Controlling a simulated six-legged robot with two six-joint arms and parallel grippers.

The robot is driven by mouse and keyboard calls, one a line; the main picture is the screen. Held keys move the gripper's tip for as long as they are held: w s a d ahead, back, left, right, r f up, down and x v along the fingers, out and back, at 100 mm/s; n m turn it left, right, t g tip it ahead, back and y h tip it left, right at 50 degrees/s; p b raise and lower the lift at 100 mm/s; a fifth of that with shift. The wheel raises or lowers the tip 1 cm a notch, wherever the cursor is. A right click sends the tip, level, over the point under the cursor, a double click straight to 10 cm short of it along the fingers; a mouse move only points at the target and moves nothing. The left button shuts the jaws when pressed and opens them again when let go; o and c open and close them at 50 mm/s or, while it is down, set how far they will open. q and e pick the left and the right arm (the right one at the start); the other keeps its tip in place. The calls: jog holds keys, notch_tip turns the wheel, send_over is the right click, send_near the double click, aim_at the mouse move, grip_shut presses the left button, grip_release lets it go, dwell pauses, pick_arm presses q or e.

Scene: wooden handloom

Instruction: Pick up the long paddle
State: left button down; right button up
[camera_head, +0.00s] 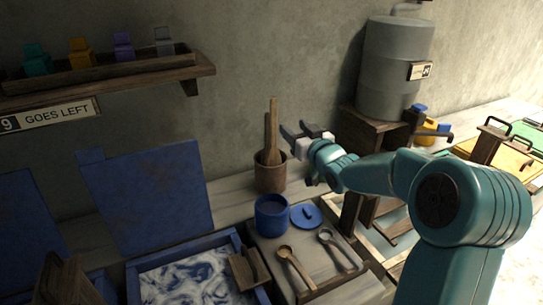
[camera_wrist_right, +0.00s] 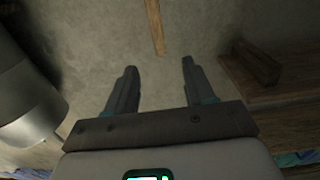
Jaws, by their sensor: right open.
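The long paddle (camera_head: 272,128) is a slim wooden stick standing nearly upright in a round brown wooden pot (camera_head: 270,178) by the wall. Its lower end is hidden inside the pot. My right gripper (camera_head: 296,130) is open and empty, just right of the paddle's shaft in the head view, with its fingers pointing left toward it. In the right wrist view the paddle (camera_wrist_right: 155,26) shows at the top, lined up with the gap between the two open fingers (camera_wrist_right: 158,66) and beyond their tips. My left gripper is not in view.
A blue pot (camera_head: 271,217) and a blue lid (camera_head: 306,216) are in front of the wooden pot. A grey tank (camera_head: 392,70) stands behind my right arm. A wall shelf (camera_head: 110,82) is at upper left.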

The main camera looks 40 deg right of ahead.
aim_at(275, 110)
jog(key=p+x, duration=0.2)
jog(key=x, duration=0.7)
jog(key=shift+f, duration=0.2)
jog(key=p+x, duration=0.2)
jog(key=x, duration=0.3)
jog(key=shift+w+d, duration=0.15)
jog(key=shift+d, duration=0.05)
grip_shut()
